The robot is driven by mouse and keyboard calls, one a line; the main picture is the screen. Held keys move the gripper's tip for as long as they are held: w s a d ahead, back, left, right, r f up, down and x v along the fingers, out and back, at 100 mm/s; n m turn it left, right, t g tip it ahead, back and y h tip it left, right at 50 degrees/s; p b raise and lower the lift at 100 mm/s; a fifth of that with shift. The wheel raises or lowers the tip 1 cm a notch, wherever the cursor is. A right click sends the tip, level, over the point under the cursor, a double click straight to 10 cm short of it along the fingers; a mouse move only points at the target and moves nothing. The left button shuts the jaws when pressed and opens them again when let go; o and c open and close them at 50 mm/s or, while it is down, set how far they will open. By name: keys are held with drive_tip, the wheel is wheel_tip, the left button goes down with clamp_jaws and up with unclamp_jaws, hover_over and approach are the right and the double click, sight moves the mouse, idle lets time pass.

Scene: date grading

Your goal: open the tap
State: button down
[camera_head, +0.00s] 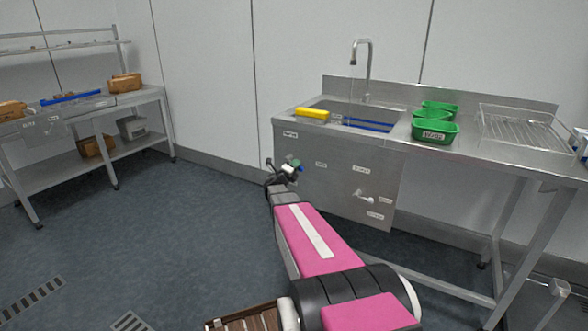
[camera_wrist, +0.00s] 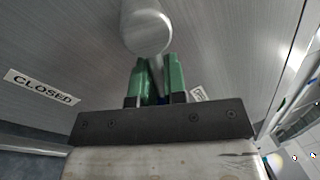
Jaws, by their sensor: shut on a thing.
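A tall curved metal spout (camera_head: 362,58) rises behind the sink basin (camera_head: 322,103). The steel front panel (camera_head: 325,170) below it carries several small labels. My gripper (camera_head: 293,165) is at the panel's left side in the head view. In the wrist view its green fingertips (camera_wrist: 158,78) are shut on a narrow grey tap handle (camera_wrist: 157,68), mostly hidden between them. A rounded metal cylinder (camera_wrist: 147,30) is just beyond the fingertips. A label reading CLOSED (camera_wrist: 41,87) is to the left. A second white handle (camera_head: 363,196) sits farther right on the panel, apart from my gripper.
A yellow block (camera_head: 313,114) lies on the sink's left rim. Green tubs (camera_head: 435,131) and a wire rack (camera_head: 522,130) stand on the counter to the right. A steel table (camera_head: 125,98) stands at the far left. The floor (camera_head: 130,215) between is clear.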

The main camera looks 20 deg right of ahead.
drive_tip(key=shift+s+d+r+n+t+y, duration=0.1)
drive_tip(key=shift+r+n+t, duration=0.15)
drive_tip(key=shift+n, duration=0.6)
drive_tip(key=shift+s+a+r+n+t+y, duration=0.15)
drive_tip(key=shift+r+n, duration=0.1)
drive_tip(key=shift+n, duration=0.55)
drive_tip(key=shift+s+d+r+n+t+y, duration=0.15)
drive_tip(key=shift+r+n+t, duration=0.1)
drive_tip(key=shift+n, duration=0.6)
drive_tip(key=shift+w, duration=0.1)
drive_tip(key=c, duration=1.2)
unclamp_jaws()
drive_tip(key=shift+r, duration=0.1)
drive_tip(key=v, duration=1)
drive_tip(key=shift+s+a, duration=0.2)
drive_tip(key=shift+a, duration=0.1)
